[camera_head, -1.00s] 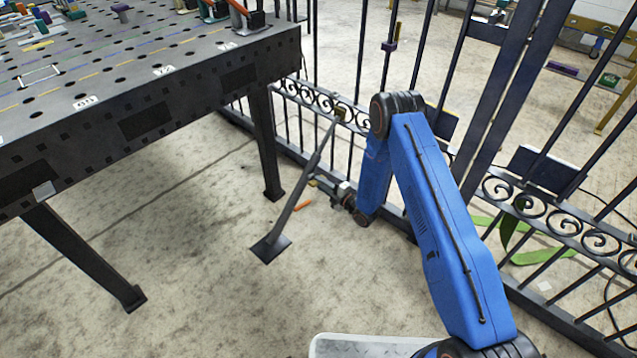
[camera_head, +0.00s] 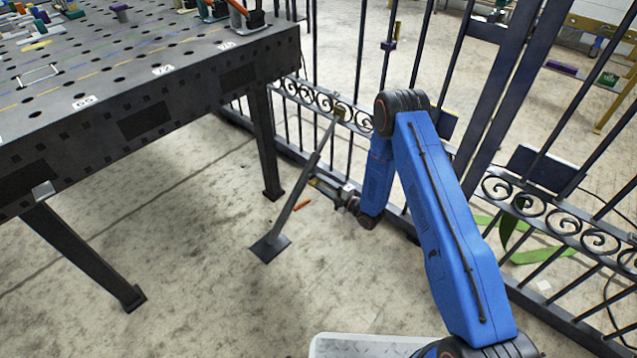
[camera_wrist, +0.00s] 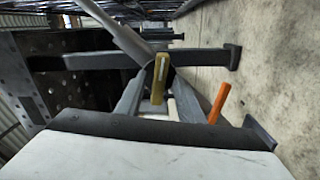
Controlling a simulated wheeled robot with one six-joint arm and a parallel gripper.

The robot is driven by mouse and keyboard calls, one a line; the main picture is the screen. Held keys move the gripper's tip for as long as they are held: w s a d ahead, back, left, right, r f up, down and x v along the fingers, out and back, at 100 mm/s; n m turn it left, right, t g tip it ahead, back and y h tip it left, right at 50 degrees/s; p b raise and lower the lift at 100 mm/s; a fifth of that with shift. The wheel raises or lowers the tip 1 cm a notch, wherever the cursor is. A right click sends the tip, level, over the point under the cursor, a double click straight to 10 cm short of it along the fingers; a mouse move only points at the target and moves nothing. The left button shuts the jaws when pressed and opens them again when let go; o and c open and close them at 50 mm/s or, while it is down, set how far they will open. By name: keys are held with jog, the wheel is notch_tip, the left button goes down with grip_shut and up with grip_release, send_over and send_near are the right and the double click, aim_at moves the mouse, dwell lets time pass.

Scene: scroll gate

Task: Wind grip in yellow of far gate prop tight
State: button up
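The far gate prop (camera_head: 294,207) is a grey strut slanting from a flat foot plate on the floor up to the gate (camera_head: 360,118). It also shows in the wrist view (camera_wrist: 116,30). Its yellow grip (camera_wrist: 160,76) stands upright in the picture, between the two finger ends of my gripper (camera_wrist: 160,84). The fingers lie close along both sides of it; I cannot tell whether they press on it. In the head view my gripper (camera_head: 324,188) is low beside the prop's middle, and the grip is small and mostly hidden there.
A dark perforated table (camera_head: 140,95) stands at the left, with a leg (camera_head: 264,145) behind the prop. The front floor is clear.

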jog(key=v, duration=1.5)
jog(key=shift+s, duration=0.1)
jog(key=shift+o, duration=0.6)
jog(key=o, duration=1)
jog(key=shift+m, duration=0.3)
jog(key=shift+o, duration=0.9)
jog(key=shift+m, duration=0.6)
jog(key=w+a+m, duration=0.3)
jog(key=a+m, duration=0.1)
jog(key=m, duration=0.1)
jog(key=w+a+m, duration=0.4)
jog(key=a+m, duration=0.1)
jog(key=w+a+m, duration=0.3)
jog(key=a+m, duration=0.1)
jog(key=m, duration=0.2)
jog(key=shift+w+a, duration=0.4)
